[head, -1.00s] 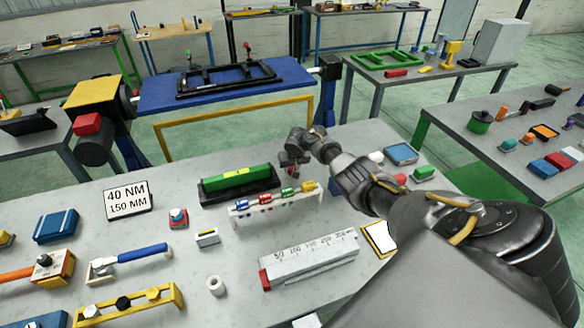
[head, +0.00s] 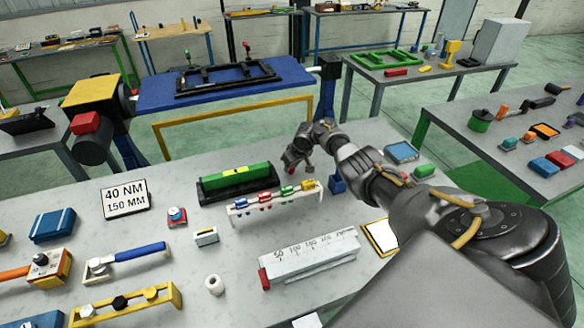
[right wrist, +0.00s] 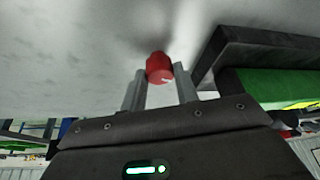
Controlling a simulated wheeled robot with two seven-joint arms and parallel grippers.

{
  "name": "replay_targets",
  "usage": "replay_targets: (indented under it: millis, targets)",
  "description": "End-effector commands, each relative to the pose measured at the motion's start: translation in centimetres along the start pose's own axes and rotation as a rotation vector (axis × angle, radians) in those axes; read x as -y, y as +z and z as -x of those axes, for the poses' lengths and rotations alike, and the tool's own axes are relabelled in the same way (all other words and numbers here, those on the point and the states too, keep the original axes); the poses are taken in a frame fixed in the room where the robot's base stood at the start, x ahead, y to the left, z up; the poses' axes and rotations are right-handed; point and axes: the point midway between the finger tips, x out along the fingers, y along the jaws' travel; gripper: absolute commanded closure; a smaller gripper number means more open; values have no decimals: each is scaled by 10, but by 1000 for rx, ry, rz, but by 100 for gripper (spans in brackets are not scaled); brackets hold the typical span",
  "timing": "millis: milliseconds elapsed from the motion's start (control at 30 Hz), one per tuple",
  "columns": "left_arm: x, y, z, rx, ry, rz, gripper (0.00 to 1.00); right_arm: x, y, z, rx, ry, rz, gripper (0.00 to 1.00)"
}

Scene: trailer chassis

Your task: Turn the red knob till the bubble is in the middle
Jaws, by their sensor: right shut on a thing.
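The red knob (right wrist: 159,66) is between the fingertips of my right gripper (right wrist: 159,84) in the right wrist view. The fingers are shut on its sides. In the head view my right gripper (head: 296,162) points down at the right end of the green level (head: 225,181), and the knob is mostly hidden there. The level lies in a dark frame (head: 208,194) on the grey bench. Its yellow vial (head: 236,170) shows on top, but the bubble is too small to tell. The level's green side also shows in the right wrist view (right wrist: 262,85). My left gripper is not in view.
A white rack (head: 275,204) with coloured pieces stands just in front of the level. A large grey ruler block (head: 310,258) lies nearer. A blue block (head: 337,184) is close to my right wrist. A sign (head: 125,198) stands to the left.

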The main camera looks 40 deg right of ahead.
Motion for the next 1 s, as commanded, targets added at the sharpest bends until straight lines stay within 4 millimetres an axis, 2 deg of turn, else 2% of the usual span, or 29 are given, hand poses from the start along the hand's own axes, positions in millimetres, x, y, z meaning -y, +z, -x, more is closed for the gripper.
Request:
replay_targets:
  millis: [233,733,767,900,1000]
  targets:
    - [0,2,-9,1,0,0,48,0,0,-1,-1,-34,80,93]
    - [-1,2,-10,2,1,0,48,0,0,0,0,-43,103,93]
    - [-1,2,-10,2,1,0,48,0,0,0,0,-43,103,69]
    - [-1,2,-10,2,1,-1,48,0,0,0,0,-43,102,50]
    - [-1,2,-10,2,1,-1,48,0,0,0,0,-43,102,48]
